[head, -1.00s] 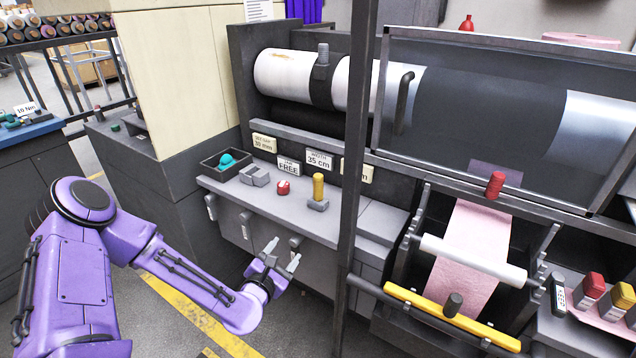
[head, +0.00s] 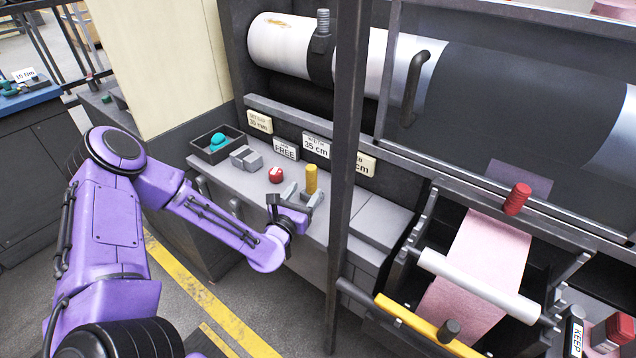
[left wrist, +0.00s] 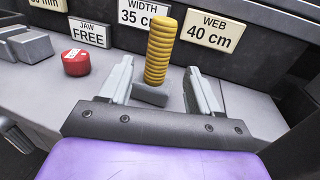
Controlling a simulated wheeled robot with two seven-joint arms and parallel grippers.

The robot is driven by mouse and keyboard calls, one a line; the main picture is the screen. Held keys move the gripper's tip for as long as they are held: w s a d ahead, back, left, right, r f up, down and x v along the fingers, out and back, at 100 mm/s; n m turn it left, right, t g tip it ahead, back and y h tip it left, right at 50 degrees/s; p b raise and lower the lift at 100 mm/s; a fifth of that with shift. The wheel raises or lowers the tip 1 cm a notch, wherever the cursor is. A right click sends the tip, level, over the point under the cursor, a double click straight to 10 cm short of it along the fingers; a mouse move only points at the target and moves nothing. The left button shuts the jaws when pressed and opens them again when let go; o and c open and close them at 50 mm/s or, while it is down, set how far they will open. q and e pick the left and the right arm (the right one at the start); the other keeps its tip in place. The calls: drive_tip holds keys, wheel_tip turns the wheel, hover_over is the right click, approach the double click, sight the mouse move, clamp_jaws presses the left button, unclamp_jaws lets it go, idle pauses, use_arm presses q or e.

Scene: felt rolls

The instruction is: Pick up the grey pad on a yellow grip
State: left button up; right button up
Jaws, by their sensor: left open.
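The yellow ribbed grip (head: 311,178) stands upright on its grey pad (head: 317,197) on the grey ledge. In the left wrist view the yellow grip (left wrist: 161,50) rises between and beyond my fingers, and the grey pad (left wrist: 150,95) shows at its foot, partly hidden behind the gripper's body. My left gripper (head: 301,194) is open, at the front of the ledge close to the pad. In the left wrist view its two fingers (left wrist: 160,88) stand on either side of the grip, apart from it. My right gripper is not in view.
A red round piece (head: 276,175), a grey block (head: 246,158) and a black tray (head: 218,145) with a teal knob stand left on the ledge. Signs line the back. A dark upright post (head: 350,150) stands just right of the grip.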

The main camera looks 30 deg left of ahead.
sight(313, 165)
use_arm(q)
drive_tip(key=w, duration=0.2)
drive_tip(key=w+a+p, duration=0.1)
drive_tip(key=w, duration=0.2)
drive_tip(key=w+p, duration=0.1)
drive_tip(key=w, duration=0.1)
drive_tip(key=shift+w+a+r, duration=0.2)
drive_tip(key=shift+a+r, duration=0.1)
drive_tip(key=shift+w, duration=0.2)
drive_tip(key=c, duration=1)
drive_tip(key=shift+c, duration=0.2)
drive_tip(key=shift+a+r, duration=0.1)
drive_tip(key=shift+r, duration=0.25)
wheel_tip(313, 165, up, 3)
drive_tip(key=shift+f, duration=0.1)
drive_tip(key=s+d+r+p, duration=0.2)
drive_tip(key=s+d+r, duration=0.1)
drive_tip(key=s+r, duration=0.6)
drive_tip(key=s, duration=0.4)
drive_tip(key=shift+s+d+r+p, duration=0.25)
drive_tip(key=shift+s+d+p, duration=0.05)
drive_tip(key=shift+d, duration=0.1)
